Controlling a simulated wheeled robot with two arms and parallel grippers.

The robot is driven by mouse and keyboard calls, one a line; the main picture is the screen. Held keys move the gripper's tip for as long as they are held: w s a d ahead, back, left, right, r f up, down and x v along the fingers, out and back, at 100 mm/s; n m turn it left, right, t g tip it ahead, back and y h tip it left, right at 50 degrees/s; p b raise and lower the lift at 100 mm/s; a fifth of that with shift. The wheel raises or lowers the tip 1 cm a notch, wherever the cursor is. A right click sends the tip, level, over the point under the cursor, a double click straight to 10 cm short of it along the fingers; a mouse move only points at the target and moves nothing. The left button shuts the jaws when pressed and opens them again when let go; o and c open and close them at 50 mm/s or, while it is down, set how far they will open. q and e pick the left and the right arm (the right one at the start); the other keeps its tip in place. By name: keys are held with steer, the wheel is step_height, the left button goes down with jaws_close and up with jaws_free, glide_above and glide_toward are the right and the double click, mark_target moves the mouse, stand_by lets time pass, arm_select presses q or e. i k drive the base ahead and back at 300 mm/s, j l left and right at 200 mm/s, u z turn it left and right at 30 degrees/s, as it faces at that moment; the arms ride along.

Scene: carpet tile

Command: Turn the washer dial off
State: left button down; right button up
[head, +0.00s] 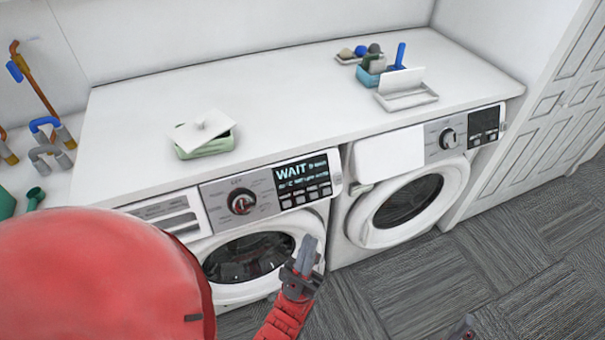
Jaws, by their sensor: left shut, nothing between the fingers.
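The left washer (215,248) has a round dark dial (241,201) with a reddish mark on its face. Beside the dial, a lit display (303,176) reads "WAIT". The right washer (350,225) has its own dial (448,139) and a dark display (485,126). My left gripper (309,241) is shut and empty, in front of the left washer's door, below and right of its dial and apart from it. A small dark tip at the bottom edge seems to be my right gripper (466,326); its jaws cannot be made out.
A white countertop (290,100) covers both washers. On it are a green box with a tilted white lid (203,130), a blue caddy (370,76) and a white tray (407,98). Pipes (45,130) stand at left. Grey carpet (400,290) is open in front.

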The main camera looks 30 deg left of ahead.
mark_target(243, 203)
steer(key=u, duration=0.4)
steer(key=j+u, duration=0.15)
steer(key=u, duration=0.3)
steer(key=j+u, duration=0.1)
steer(key=u, duration=0.3)
steer(key=i+z, duration=0.1)
steer(key=z, duration=0.25)
steer(key=i+j+z, duration=0.1)
steer(key=z, duration=0.2)
